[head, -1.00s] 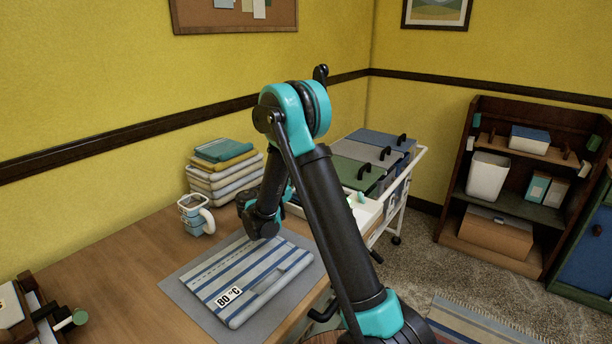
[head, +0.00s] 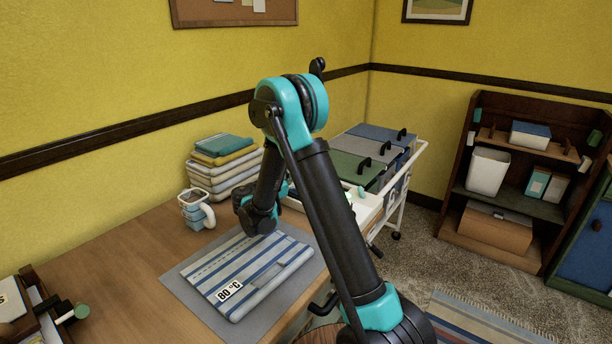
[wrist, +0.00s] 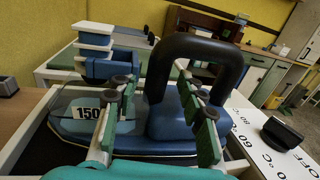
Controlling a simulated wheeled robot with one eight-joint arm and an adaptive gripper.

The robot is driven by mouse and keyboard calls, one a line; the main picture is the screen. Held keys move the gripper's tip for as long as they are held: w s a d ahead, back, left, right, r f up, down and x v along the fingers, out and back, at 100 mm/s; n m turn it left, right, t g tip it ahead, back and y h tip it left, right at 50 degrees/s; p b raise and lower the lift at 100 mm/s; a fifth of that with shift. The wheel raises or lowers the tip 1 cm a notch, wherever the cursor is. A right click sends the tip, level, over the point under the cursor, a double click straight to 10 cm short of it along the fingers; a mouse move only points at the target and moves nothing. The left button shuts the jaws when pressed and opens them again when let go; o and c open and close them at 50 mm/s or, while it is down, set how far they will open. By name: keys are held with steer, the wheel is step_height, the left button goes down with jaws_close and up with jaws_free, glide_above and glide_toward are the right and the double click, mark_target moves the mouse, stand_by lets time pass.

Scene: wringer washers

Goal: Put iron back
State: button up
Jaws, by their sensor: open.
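The iron (wrist: 179,133) shows in the wrist view, with a blue body, a "150" label on its left part and a tall black arched handle (wrist: 198,43). It sits in a white-edged station with a dark bed. My gripper (wrist: 155,88) is open, its two green-padded fingers apart above the iron. The near post of the handle appears between the fingers; the arch's right side reaches past the right finger. I cannot tell whether they touch. In the head view my arm hides the iron and most of my gripper.
A black dial (wrist: 281,131) with OFF and temperature marks is right of the iron. A striped folded cloth (head: 262,262) tagged 80 °C lies on a grey mat (head: 190,297). A mug (head: 195,211) and folded stack (head: 222,170) stand behind. Lidded bins (head: 358,168) are on a cart.

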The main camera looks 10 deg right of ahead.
steer(key=v, duration=1)
steer(key=shift+s+a, duration=0.2)
steer(key=shift+a, duration=0.05)
steer(key=shift+s, duration=0.1)
